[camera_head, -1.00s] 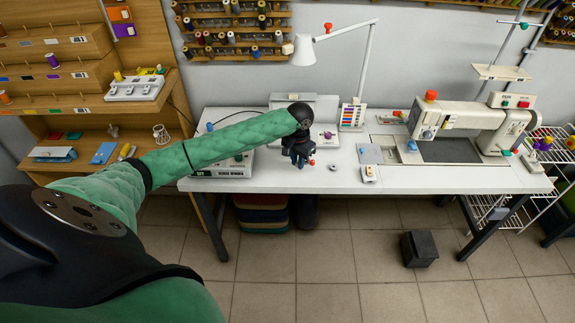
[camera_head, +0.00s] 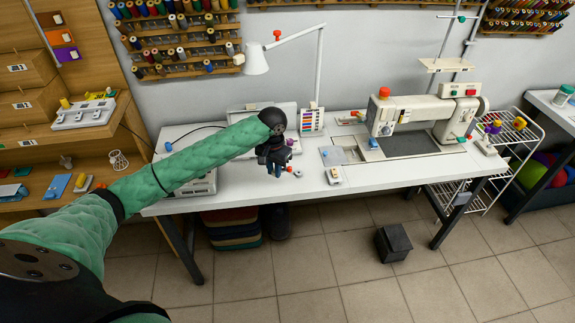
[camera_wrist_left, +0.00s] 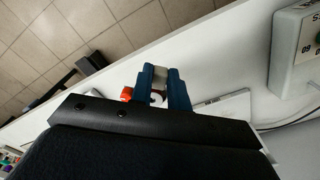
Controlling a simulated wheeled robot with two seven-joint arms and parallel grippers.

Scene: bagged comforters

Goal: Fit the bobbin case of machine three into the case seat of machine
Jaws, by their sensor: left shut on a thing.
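My left gripper (camera_head: 277,172) is over the white table (camera_head: 390,173), near its front edge. In the left wrist view its blue fingers (camera_wrist_left: 165,88) are shut on a small pale metallic piece (camera_wrist_left: 158,82), probably the bobbin case. Most of this piece is hidden by the fingers. The white sewing machine (camera_head: 405,112) stands at the right of the table, with an orange-red knob on top. I cannot make out its case seat. My right gripper is not in view.
A white lamp (camera_head: 257,61) stands behind. An orange-red part (camera_wrist_left: 127,94) shows beside the fingers. A black bin (camera_head: 393,242) is on the floor.

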